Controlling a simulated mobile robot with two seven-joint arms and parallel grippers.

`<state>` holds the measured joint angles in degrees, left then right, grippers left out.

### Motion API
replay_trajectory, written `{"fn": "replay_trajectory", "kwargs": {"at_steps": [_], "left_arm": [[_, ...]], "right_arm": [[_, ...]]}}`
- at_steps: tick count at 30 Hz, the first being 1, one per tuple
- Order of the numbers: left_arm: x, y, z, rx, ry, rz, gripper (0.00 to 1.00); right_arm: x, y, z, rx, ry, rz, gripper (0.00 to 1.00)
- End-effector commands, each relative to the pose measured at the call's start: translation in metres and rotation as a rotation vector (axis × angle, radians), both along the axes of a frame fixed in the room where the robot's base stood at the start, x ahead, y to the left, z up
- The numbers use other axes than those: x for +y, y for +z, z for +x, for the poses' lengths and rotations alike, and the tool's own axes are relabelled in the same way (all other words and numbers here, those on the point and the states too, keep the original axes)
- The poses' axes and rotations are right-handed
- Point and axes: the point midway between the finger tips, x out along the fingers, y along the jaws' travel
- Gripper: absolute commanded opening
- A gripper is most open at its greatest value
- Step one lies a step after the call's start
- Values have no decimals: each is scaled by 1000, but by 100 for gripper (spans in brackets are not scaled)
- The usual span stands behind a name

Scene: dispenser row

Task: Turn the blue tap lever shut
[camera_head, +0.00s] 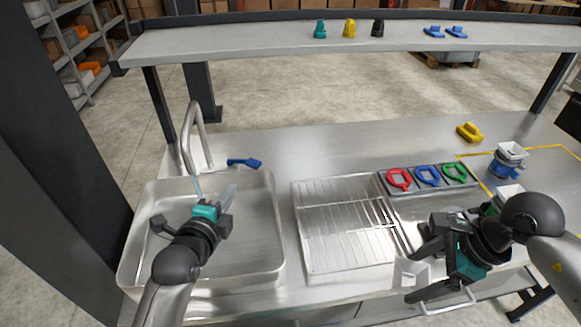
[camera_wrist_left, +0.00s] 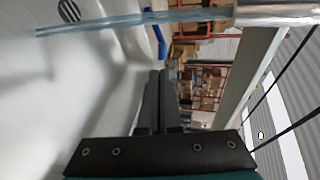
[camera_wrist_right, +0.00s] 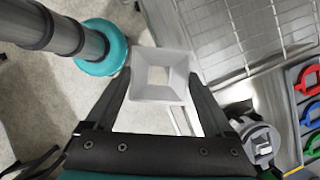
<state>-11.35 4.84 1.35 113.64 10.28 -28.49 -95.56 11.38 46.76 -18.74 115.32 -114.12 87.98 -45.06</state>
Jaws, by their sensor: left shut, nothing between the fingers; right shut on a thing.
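The blue tap lever (camera_head: 243,162) lies beside the base of the metal tap (camera_head: 197,140), at the back edge of the sink. Water (camera_head: 197,187) runs from the spout. The lever also shows beyond my fingers in the left wrist view (camera_wrist_left: 155,38), with the water stream (camera_wrist_left: 130,20) across the top. My left gripper (camera_head: 229,194) is shut and empty over the sink, in front of the lever and apart from it. My right gripper (camera_head: 413,268) is shut on a white square funnel (camera_wrist_right: 160,74), at the counter's front edge; the funnel also shows in the head view (camera_head: 410,274).
The sink (camera_head: 262,245) has raised walls. A wire drying rack (camera_head: 345,225) and a tray of red, blue and green rings (camera_head: 388,190) stand to its right. A yellow piece (camera_head: 469,131) and a blue-banded dispenser (camera_head: 507,160) stand farther right. A shelf (camera_head: 250,40) spans the back.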

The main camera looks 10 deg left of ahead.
Motion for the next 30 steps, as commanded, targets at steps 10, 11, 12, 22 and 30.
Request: {"fn": "replay_trajectory", "kwargs": {"at_steps": [10,11,12,22,30], "left_arm": [[-9,0,-2,25,-23,-5,0],[-9,-1,1,25,-22,-5,0],[-10,-2,7,24,-22,-6,0],[-14,-19,56,25,-22,-7,0],[-17,-27,94,24,-21,-7,0]], "right_arm": [[0,-4,0,0,0,0,30],[0,-4,0,0,0,0,30],[0,-5,0,0,0,0,30],[0,-11,0,0,0,0,30],[0,-16,0,0,0,0,30]]}}
